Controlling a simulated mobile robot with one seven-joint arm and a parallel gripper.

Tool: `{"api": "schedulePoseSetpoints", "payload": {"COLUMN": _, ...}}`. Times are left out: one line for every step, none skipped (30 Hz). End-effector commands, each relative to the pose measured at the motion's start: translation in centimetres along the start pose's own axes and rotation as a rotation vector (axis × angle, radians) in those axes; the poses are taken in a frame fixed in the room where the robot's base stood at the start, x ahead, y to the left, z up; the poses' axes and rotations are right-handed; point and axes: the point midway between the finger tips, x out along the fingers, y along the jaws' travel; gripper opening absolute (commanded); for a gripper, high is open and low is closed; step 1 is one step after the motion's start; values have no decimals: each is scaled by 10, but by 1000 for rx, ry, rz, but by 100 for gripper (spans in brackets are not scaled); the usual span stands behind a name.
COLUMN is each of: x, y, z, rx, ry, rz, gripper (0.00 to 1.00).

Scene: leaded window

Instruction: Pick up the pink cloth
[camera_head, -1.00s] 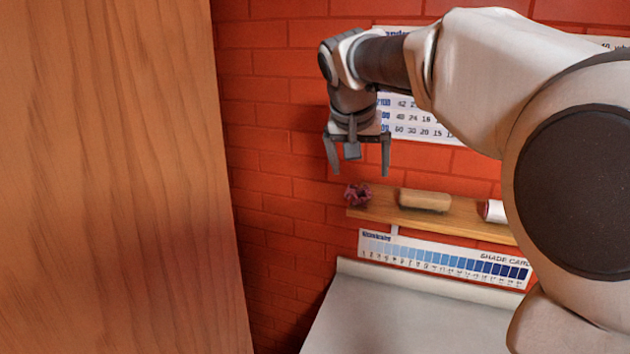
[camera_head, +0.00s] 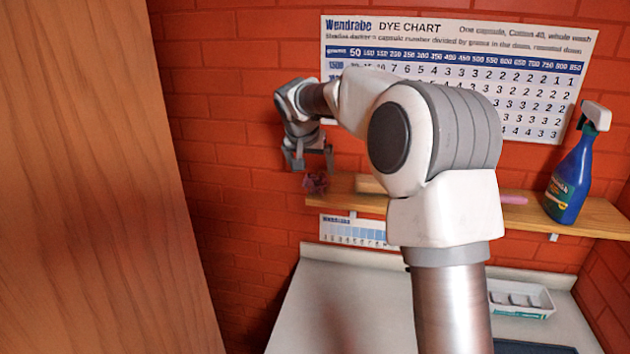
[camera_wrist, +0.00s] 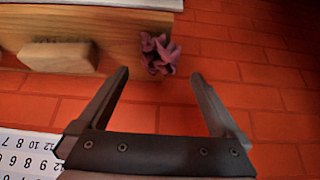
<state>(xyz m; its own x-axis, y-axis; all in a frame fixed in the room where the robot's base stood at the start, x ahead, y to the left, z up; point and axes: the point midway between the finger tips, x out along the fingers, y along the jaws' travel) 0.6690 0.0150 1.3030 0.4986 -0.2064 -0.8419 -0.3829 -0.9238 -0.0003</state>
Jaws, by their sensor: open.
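The pink cloth (camera_head: 316,183) is a small crumpled bundle at the left end of the wooden shelf (camera_head: 345,200). In the wrist view the cloth (camera_wrist: 160,53) sits at the shelf's end, beyond and between my fingertips. My gripper (camera_head: 308,166) is just above the cloth in the head view, with its fingers pointing down. In the wrist view my gripper (camera_wrist: 160,76) is open and empty, and the fingers appear apart from the cloth.
A blue spray bottle (camera_head: 570,175) stands at the shelf's right. A dye chart (camera_head: 540,75) hangs on the brick wall above. A wooden panel (camera_head: 90,180) fills the left. A pale counter (camera_head: 310,300) lies below.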

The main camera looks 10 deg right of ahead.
Motion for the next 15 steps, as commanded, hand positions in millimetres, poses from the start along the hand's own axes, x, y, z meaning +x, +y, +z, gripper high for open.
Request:
{"api": "schedulePoseSetpoints", "payload": {"x": 4, "y": 0, "z": 0, "rx": 0, "ry": -1, "rz": 0, "gripper": 100}}
{"api": "schedulePoseSetpoints", "payload": {"x": 5, "y": 0, "z": 0, "rx": 0, "ry": -1, "rz": 0, "gripper": 100}}
{"api": "schedulePoseSetpoints", "payload": {"x": 7, "y": 0, "z": 0, "rx": 0, "ry": -1, "rz": 0, "gripper": 100}}
{"api": "schedulePoseSetpoints", "payload": {"x": 8, "y": 0, "z": 0, "rx": 0, "ry": -1, "rz": 0, "gripper": 100}}
{"api": "schedulePoseSetpoints", "payload": {"x": 10, "y": 0, "z": 0, "rx": 0, "ry": -1, "rz": 0, "gripper": 100}}
{"api": "schedulePoseSetpoints", "payload": {"x": 14, "y": 1, "z": 0, "rx": 0, "ry": -2, "rz": 0, "gripper": 100}}
{"api": "schedulePoseSetpoints", "payload": {"x": 18, "y": 1, "z": 0, "rx": 0, "ry": -3, "rz": 1, "gripper": 100}}
{"api": "schedulePoseSetpoints", "payload": {"x": 22, "y": 2, "z": 1, "rx": -1, "ry": -4, "rz": 1, "gripper": 100}}
{"api": "schedulePoseSetpoints", "payload": {"x": 29, "y": 3, "z": 1, "rx": -1, "ry": -4, "rz": 2, "gripper": 100}}
{"api": "schedulePoseSetpoints", "payload": {"x": 34, "y": 3, "z": 1, "rx": 1, "ry": -4, "rz": 2, "gripper": 100}}
{"api": "schedulePoseSetpoints", "payload": {"x": 38, "y": 4, "z": 2, "rx": 0, "ry": -5, "rz": 2, "gripper": 100}}
{"api": "schedulePoseSetpoints", "payload": {"x": 44, "y": 3, "z": 2, "rx": -1, "ry": -3, "rz": 1, "gripper": 100}}
{"api": "schedulePoseSetpoints", "payload": {"x": 48, "y": 2, "z": 2, "rx": -1, "ry": -2, "rz": 0, "gripper": 100}}
{"api": "schedulePoseSetpoints", "payload": {"x": 51, "y": 2, "z": 2, "rx": 0, "ry": -2, "rz": 0, "gripper": 100}}
{"api": "schedulePoseSetpoints", "payload": {"x": 54, "y": 2, "z": 2, "rx": 0, "ry": -2, "rz": 0, "gripper": 100}}
